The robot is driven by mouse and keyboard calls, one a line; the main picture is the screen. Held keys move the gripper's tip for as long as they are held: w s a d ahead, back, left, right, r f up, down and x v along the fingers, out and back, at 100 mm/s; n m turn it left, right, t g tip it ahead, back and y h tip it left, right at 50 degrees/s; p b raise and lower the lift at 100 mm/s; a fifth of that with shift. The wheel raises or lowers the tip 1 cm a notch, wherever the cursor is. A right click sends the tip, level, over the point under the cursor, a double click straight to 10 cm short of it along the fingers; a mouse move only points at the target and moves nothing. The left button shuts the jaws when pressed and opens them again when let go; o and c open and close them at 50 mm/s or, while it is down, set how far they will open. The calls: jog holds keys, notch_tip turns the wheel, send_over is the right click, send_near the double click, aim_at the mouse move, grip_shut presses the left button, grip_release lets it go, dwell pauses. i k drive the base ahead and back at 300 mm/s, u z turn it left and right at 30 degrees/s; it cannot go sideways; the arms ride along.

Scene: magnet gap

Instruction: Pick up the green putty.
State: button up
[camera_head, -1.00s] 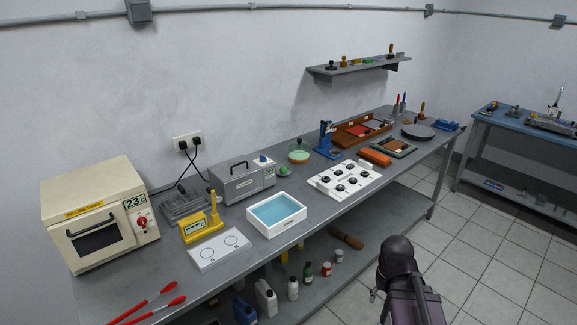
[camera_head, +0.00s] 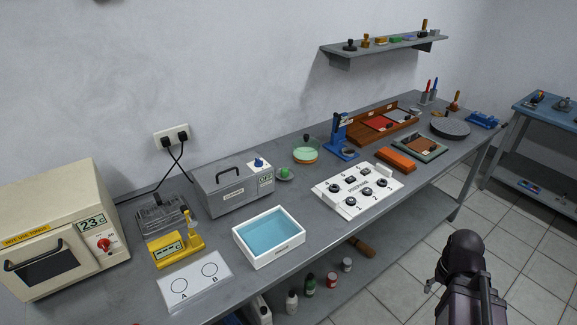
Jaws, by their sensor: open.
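My gripper (camera_head: 461,262) shows only in part at the lower right, dark and seen from behind, over the floor in front of the bench. It is open and well apart from the green lump. Its fingertips are mostly hidden.
The grey box (camera_head: 233,188) with a handle stands left of the lump. A round dish with pale green contents (camera_head: 306,153) is behind it. A blue-filled white tray (camera_head: 268,238) and a white knob panel (camera_head: 357,190) are in front. A wall shelf (camera_head: 385,50) hangs above.

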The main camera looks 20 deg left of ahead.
aim_at(284, 171)
jog(key=u, duration=0.35)
jog(key=i, duration=0.95)
jog(key=u, duration=0.5)
